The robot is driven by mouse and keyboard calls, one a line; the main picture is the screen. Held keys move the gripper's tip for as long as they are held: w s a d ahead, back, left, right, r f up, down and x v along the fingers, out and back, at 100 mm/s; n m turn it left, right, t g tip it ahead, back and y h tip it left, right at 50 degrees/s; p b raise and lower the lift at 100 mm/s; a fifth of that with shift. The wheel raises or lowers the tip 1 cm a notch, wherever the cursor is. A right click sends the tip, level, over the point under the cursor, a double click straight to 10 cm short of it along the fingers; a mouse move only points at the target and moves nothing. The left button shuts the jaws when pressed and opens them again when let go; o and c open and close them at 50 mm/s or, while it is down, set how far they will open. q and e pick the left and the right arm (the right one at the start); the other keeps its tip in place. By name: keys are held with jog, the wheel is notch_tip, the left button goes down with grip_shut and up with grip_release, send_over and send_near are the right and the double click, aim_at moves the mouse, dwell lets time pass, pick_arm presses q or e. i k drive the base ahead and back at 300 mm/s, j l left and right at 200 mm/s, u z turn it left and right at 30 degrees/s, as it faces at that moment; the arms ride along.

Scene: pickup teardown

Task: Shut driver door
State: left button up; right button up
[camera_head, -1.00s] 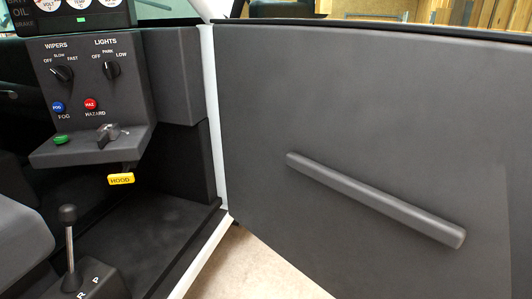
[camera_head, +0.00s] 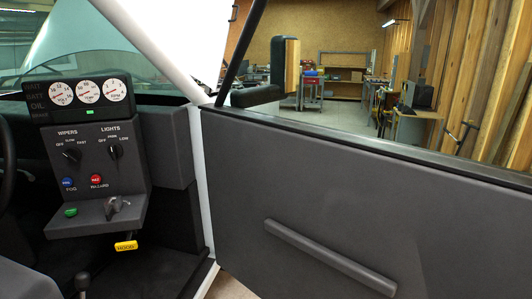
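The driver door (camera_head: 310,200) stands open, swung out to the right of the cab in the head view. Its dark grey inner panel faces me. A long grey pull handle (camera_head: 330,258) slants down to the right, low on the panel. The white door pillar (camera_head: 203,180) stands at the door's left edge. A strip of floor shows between the sill and the door's lower edge. Neither of my grippers is in view.
The dashboard panel (camera_head: 97,170) with gauges, knobs and a yellow hood lever (camera_head: 126,246) is at left. A side mirror (camera_head: 255,96) sits beyond the door.

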aim_at(354, 149)
jog(key=k+l+z, duration=0.2)
jog(key=l, duration=1.2)
jog(key=i, duration=0.1)
